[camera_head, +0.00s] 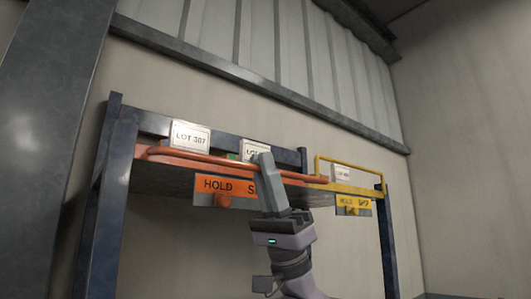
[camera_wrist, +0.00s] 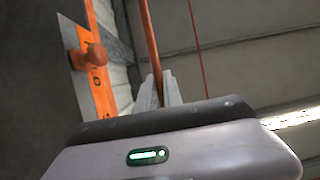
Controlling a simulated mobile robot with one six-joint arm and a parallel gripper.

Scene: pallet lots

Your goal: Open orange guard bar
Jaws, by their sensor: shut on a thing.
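The orange guard bar (camera_head: 185,158) runs along the front of the upper rack level in the head view. In the wrist view the orange bar (camera_wrist: 151,45) passes down between my gripper's fingers. My gripper (camera_head: 263,160) reaches up to the bar and is shut on it, and its fingertips show in the wrist view (camera_wrist: 158,92). An orange hold sign (camera_head: 225,186) hangs below the bar, its right part hidden behind my gripper. An orange knob (camera_head: 222,201) sits at the sign's lower edge and also shows in the wrist view (camera_wrist: 96,55).
A yellow guard bar (camera_head: 350,163) with a yellow sign (camera_head: 352,203) is on the right part of the rack. White lot cards (camera_head: 190,136) stand behind the bars. Dark blue posts (camera_head: 114,190) hold the rack. A large grey column (camera_head: 50,110) stands at left.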

